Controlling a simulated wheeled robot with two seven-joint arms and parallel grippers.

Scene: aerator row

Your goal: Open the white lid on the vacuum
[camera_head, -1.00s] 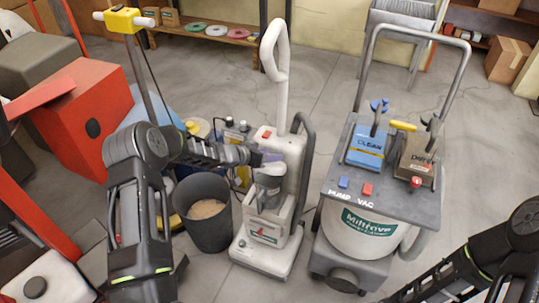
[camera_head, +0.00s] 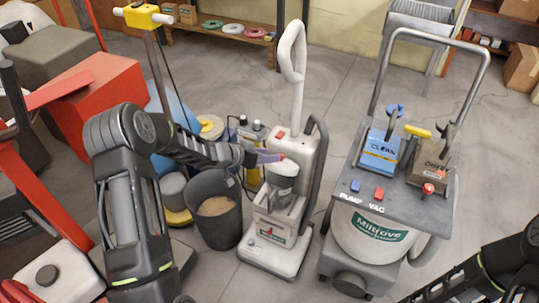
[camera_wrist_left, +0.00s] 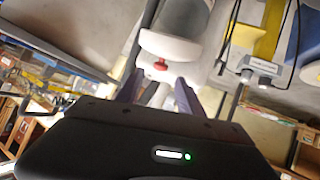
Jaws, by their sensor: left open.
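The white upright vacuum (camera_head: 307,160) stands on the floor in the middle of the head view, with a tall loop handle. Its white lid (camera_head: 288,169) sits over a grey cup (camera_head: 283,187) on the front of the body. My left gripper (camera_head: 268,158) is open, with its purple fingers at the left edge of the lid. In the left wrist view the white lid (camera_wrist_left: 172,47) with a red knob (camera_wrist_left: 160,64) lies just ahead of the spread fingers (camera_wrist_left: 158,92). I cannot tell whether they touch it. My right gripper is out of view; only its arm shows.
A dark bin (camera_head: 222,234) stands close left of the vacuum, under my left forearm. A grey cart (camera_head: 345,213) marked PUMP and VAC stands close on the right. A red box (camera_head: 100,105) is at the left. Open floor lies behind the vacuum.

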